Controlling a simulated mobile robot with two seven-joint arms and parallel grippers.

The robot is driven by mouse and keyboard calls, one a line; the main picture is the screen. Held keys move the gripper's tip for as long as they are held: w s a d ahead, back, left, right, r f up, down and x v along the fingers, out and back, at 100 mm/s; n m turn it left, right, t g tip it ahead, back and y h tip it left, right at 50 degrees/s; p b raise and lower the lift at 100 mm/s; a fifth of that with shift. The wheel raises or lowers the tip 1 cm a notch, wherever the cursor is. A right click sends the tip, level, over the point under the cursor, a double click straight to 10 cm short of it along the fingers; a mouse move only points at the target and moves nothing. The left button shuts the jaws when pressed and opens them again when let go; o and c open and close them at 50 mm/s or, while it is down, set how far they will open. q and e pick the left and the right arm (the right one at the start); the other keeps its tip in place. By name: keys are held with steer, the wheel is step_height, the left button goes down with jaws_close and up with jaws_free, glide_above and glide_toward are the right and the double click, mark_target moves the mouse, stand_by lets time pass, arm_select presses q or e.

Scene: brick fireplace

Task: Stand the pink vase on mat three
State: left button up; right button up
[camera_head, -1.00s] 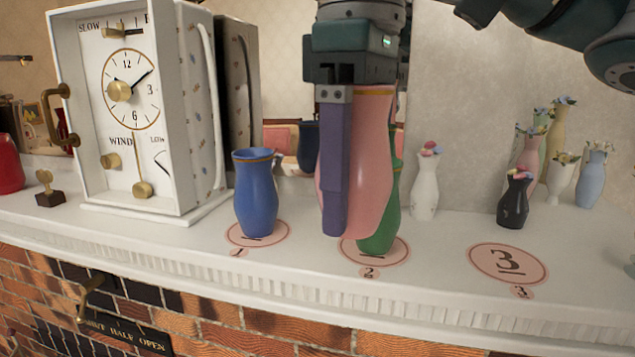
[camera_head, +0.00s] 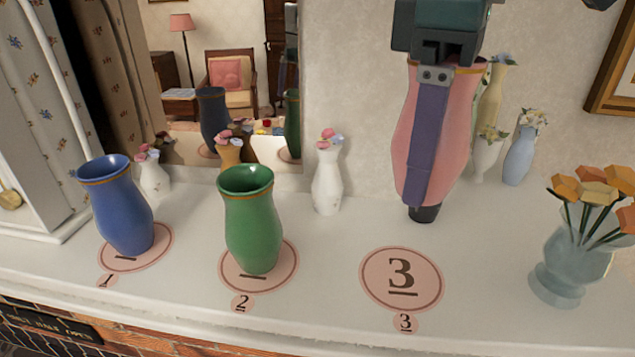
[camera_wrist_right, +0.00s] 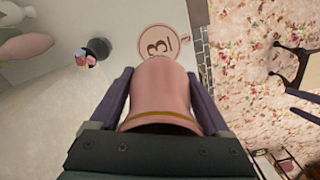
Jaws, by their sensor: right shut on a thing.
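The pink vase (camera_head: 455,135) with a gold band near its rim hangs upright in my right gripper (camera_head: 418,190), which is shut on it. In the head view it is above and behind mat three (camera_head: 372,290), a round pink mat that is bare. The wrist view shows the pink vase (camera_wrist_right: 160,95) between both fingers of the right gripper (camera_wrist_right: 160,95), with mat three (camera_wrist_right: 150,40) partly hidden beyond it. The blue vase (camera_head: 122,212) stands on mat one (camera_head: 160,240). The green vase (camera_head: 252,225) stands on mat two (camera_head: 285,262).
A small black vase (camera_head: 425,213) stands behind mat three, mostly hidden by the pink vase. A white flower vase (camera_head: 327,185) stands at the wall. A glass vase of orange flowers (camera_head: 572,265) stands to the right. The mantel's front edge is close to the mats.

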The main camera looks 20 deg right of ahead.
step_height(320, 180, down, 11)
steer(key=shift+f+p, duration=0.15)
steer(key=shift+p, duration=0.9)
steer(key=shift+d+f, duration=0.1)
steer(key=shift+f, duration=0.15)
steer(key=shift+f, duration=0.15)
steer(key=o, duration=1.4)
